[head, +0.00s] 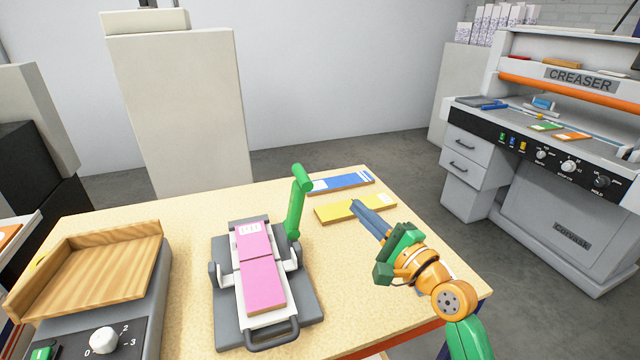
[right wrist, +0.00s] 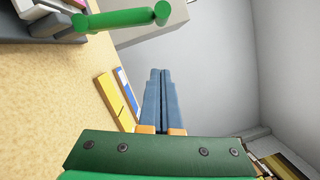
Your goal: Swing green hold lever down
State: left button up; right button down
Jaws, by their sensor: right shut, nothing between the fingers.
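The green hold lever (head: 295,205) stands upright at the back right of a grey clamping device (head: 222,300) on the table. A pink pad (head: 262,280) lies in the device. My right gripper (head: 356,206) is shut and empty, to the right of the lever and apart from it, above a yellow pad (head: 340,209). In the right wrist view its fingers (right wrist: 161,72) are together. My left gripper is not in view.
A blue pad (head: 342,182) lies behind the yellow one. A machine with a wooden tray (head: 95,275) and a dial stands at the left of the table (head: 190,200). The grey creaser machine (head: 560,190) stands apart at the right.

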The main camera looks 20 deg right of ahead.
aim_at(297, 202)
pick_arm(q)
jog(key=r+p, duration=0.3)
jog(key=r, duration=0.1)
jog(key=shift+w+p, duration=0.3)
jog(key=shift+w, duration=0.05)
pick_arm(e)
jog(key=w+a+r, duration=0.2)
jog(key=w+a, duration=0.3)
jog(key=w, duration=0.3)
jog(key=shift+a+r, duration=0.15)
jog(key=shift+a, duration=0.25)
jog(key=shift+w, duration=0.1)
jog(key=shift+d, duration=0.1)
